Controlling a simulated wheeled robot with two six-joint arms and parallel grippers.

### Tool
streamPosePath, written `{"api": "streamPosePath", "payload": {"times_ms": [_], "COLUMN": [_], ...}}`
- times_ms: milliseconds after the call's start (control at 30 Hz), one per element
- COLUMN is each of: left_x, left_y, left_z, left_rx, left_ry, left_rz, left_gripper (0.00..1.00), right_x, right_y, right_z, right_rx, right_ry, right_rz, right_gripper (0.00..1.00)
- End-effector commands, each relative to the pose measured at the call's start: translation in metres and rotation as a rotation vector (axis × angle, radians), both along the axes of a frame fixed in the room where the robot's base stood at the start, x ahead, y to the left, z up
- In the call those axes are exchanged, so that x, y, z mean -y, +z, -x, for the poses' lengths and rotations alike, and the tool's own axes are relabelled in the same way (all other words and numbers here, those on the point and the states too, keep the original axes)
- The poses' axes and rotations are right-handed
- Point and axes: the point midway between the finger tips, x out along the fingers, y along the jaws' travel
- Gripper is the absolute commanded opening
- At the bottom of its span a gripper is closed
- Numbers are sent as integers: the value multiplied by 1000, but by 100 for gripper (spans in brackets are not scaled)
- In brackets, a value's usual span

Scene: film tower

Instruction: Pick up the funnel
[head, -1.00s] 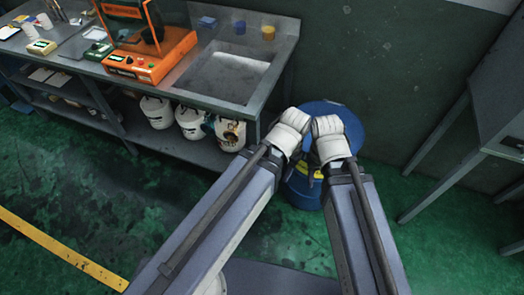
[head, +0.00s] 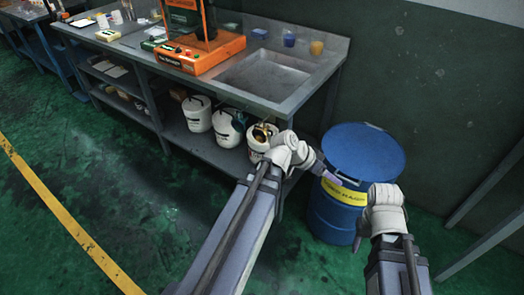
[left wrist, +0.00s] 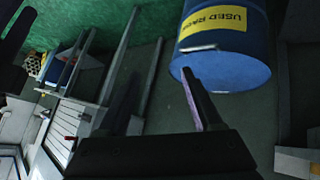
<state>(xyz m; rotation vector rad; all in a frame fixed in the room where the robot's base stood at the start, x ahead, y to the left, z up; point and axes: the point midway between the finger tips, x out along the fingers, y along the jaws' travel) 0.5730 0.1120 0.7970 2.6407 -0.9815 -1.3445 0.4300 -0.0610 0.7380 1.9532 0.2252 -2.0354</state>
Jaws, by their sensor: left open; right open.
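A brass-coloured piece (head: 263,131), which looks like the funnel, sits at the top of the rightmost white container (head: 257,150) on the bench's lower shelf. My left arm partly covers that container. My left gripper (head: 322,168) is open and empty, to the right of the container and in front of the blue drum. Its two fingers (left wrist: 162,98) show apart in the left wrist view, with nothing between them. My right gripper (head: 360,238) is lower, beside the drum's right side; its fingers are small and partly hidden.
The blue drum (head: 363,150) with a yellow label stands right of the bench; it also shows in the left wrist view (left wrist: 250,72). The metal bench (head: 290,100) holds an orange machine (head: 200,52) and a sink. A table leg stands at right. Green floor at left is clear.

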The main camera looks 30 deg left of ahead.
Motion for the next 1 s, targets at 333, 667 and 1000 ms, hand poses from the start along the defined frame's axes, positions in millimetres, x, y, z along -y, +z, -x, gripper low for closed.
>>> {"api": "streamPosePath", "payload": {"times_ms": [333, 667, 1000], "left_x": [-190, -314, -326], "left_y": [-30, -24, -21], "left_z": [-72, -60, -63], "left_rx": [620, 883, 907], "left_ry": [320, 565, 590], "left_rz": [106, 26, 14], "left_gripper": [67, 67, 67], "right_x": [1, 1, 1], "right_y": [-135, -179, -180], "right_z": [0, -1, -1], "right_rx": [1, 2, 2], "right_ry": [2, 2, 2], "right_rz": [4, 6, 7], "right_gripper": [50, 50, 50]}}
